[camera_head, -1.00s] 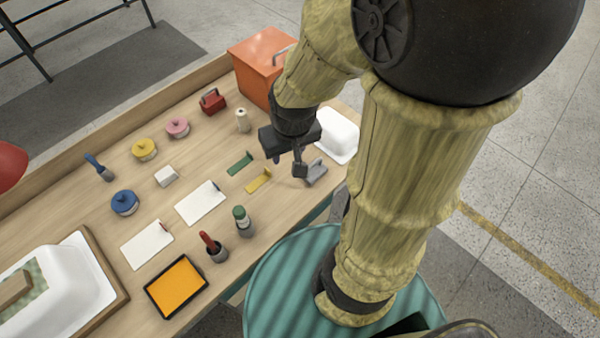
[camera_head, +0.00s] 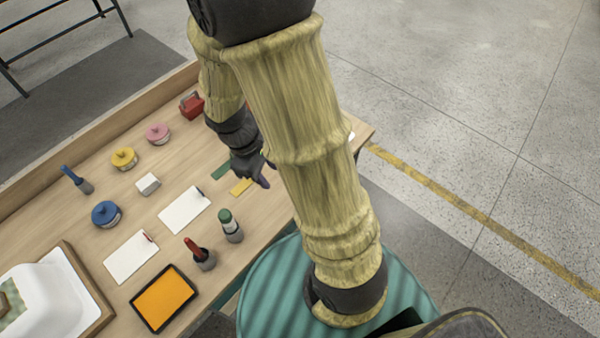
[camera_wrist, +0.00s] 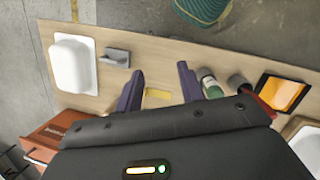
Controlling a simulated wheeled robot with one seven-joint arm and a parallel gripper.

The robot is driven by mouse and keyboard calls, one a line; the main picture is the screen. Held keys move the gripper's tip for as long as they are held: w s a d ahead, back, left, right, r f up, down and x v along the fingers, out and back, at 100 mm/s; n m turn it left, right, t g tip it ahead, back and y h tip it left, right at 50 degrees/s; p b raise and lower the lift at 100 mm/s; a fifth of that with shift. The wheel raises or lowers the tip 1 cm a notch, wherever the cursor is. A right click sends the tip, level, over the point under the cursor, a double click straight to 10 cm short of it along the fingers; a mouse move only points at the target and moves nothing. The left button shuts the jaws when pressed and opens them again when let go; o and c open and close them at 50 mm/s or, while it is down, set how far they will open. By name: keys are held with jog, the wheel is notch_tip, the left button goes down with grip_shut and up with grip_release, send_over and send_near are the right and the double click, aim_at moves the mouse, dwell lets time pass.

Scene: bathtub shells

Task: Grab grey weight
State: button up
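The grey weight (camera_wrist: 115,57) stands on the wooden table in the wrist view, next to a white tub shell (camera_wrist: 72,62). It is to the left of my gripper (camera_wrist: 159,82) and apart from it. My gripper's two purple fingers are spread with nothing between them. A yellow strip (camera_wrist: 158,94) lies on the table below them. In the head view, my arm hides the weight, and my gripper (camera_head: 262,178) hangs over the table by the yellow strip (camera_head: 241,187) and a green strip (camera_head: 221,171).
A green-capped bottle (camera_head: 230,226), a red-handled tool in a cup (camera_head: 201,255) and an orange tray (camera_head: 164,299) stand near the front edge. White cards, lidded pots and a red item (camera_head: 191,105) are farther left and back. An orange-red box (camera_wrist: 58,136) shows in the wrist view.

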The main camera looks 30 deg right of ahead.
jog(key=w+f+n+t+h+b, duration=0.1)
jog(key=w+f+n+h, duration=0.3)
jog(key=f+n, duration=0.4)
jog(key=w+a+f+n+t+h+b, duration=0.1)
jog(key=w+f+n+t+h+b, duration=0.1)
jog(key=w+f+n+h+b, duration=0.2)
notch_tip(320, 180, down, 4)
jog(key=w+n+h, duration=0.1)
jog(key=n+h, duration=0.2)
jog(key=n, duration=0.3)
jog(key=shift+w+a+h+b, duration=0.15)
jog(key=shift+h+b, duration=0.15)
jog(key=shift+b, duration=0.05)
jog(key=shift+f, duration=0.15)
jog(key=p+x, duration=0.2)
jog(key=x, duration=0.9)
jog(key=shift+w+d, duration=0.15)
jog(key=shift+d, duration=0.1)
jog(key=p+x, duration=0.1)
jog(key=x, duration=0.5)
jog(key=shift+p, duration=0.4)
jog(key=shift+a, duration=0.1)
jog(key=shift+c, duration=0.5)
